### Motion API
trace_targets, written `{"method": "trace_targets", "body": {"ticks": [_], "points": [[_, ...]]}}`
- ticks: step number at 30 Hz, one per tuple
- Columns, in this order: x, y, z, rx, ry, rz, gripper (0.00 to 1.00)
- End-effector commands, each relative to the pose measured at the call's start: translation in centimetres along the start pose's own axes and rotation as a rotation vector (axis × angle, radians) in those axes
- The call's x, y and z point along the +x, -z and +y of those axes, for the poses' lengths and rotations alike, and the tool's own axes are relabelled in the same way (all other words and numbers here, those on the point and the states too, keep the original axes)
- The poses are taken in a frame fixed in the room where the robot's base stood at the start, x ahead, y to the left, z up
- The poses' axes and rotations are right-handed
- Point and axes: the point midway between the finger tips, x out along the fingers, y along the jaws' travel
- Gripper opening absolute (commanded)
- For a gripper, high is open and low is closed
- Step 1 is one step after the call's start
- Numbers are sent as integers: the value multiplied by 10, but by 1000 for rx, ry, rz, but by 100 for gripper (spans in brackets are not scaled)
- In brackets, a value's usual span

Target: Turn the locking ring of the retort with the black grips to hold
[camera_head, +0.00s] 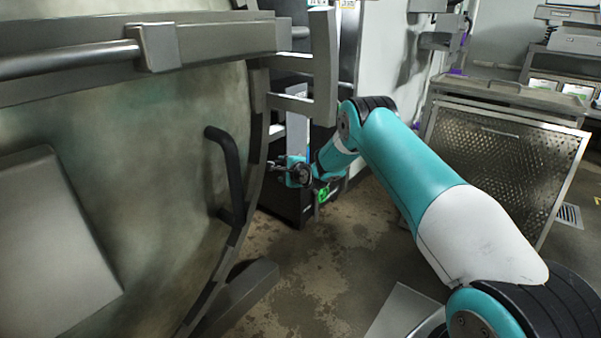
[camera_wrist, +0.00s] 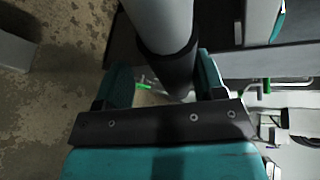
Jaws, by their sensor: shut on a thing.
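The retort's big round door (camera_head: 150,170) fills the left of the head view, its metal worn and stained. The dark locking ring (camera_head: 259,125) runs down its right edge. My gripper (camera_head: 280,168) is just right of that edge, small and partly lost against the dark background. In the wrist view my gripper (camera_wrist: 163,82) has its two teal fingers on either side of a black grip (camera_wrist: 168,70) on a pale round bar (camera_wrist: 160,22). It is shut on this grip. The grip's far end and the finger contact are partly hidden.
A curved black handle (camera_head: 230,175) stands out from the door face. A grey metal bracket (camera_head: 322,70) juts out at the upper right of the door. A perforated metal cart (camera_head: 500,150) stands at the right. Stained open floor (camera_head: 310,265) lies below my arm.

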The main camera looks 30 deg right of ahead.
Motion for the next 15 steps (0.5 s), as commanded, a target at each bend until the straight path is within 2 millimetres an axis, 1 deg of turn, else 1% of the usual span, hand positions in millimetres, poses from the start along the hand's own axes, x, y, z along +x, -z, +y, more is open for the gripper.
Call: {"method": "trace_targets", "body": {"ticks": [1, 5, 15], "points": [[-10, 2, 1, 4, -9, 6, 58], [-37, 3, 0, 5, -8, 8, 58], [-118, 2, 0, 5, -4, 7, 58]]}}
